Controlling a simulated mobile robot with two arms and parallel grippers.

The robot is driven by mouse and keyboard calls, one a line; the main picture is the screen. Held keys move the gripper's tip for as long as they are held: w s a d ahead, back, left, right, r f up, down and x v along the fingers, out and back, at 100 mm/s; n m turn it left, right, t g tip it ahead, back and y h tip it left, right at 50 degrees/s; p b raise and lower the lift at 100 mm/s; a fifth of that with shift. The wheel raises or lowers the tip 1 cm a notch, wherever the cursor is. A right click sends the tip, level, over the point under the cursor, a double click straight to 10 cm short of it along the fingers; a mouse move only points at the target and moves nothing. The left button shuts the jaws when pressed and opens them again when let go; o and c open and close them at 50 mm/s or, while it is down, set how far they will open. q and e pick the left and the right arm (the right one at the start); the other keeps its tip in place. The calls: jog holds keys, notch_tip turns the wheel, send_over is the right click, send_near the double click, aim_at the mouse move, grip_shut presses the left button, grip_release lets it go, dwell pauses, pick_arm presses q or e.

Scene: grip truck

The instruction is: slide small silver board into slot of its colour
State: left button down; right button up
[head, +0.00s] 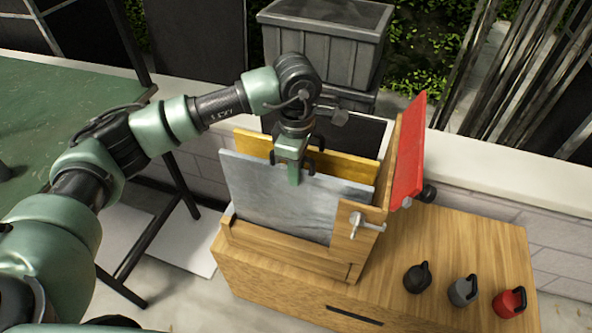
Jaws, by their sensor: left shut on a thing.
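The small silver board (265,200) stands upright in the front of a wooden slotted rack (290,250), its lower edge hidden behind the rack's front rail. My left gripper (294,178) is shut on the board's top edge from above. A yellow board (345,165) stands behind it, and a dark board (362,135) stands further back. A red board (408,150) stands at the right side of the rack. I cannot tell how deep the silver board sits. My right gripper is not in view.
The rack stands on a wooden cabinet (450,235). A black weight (417,278), a grey one (463,291) and a red one (509,303) sit at its right. A metal clamp handle (361,224) sticks out of the rack's right post. A grey bin (325,40) is behind.

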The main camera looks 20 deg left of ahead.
pick_arm(q)
jog(key=c, duration=1.3)
grip_release()
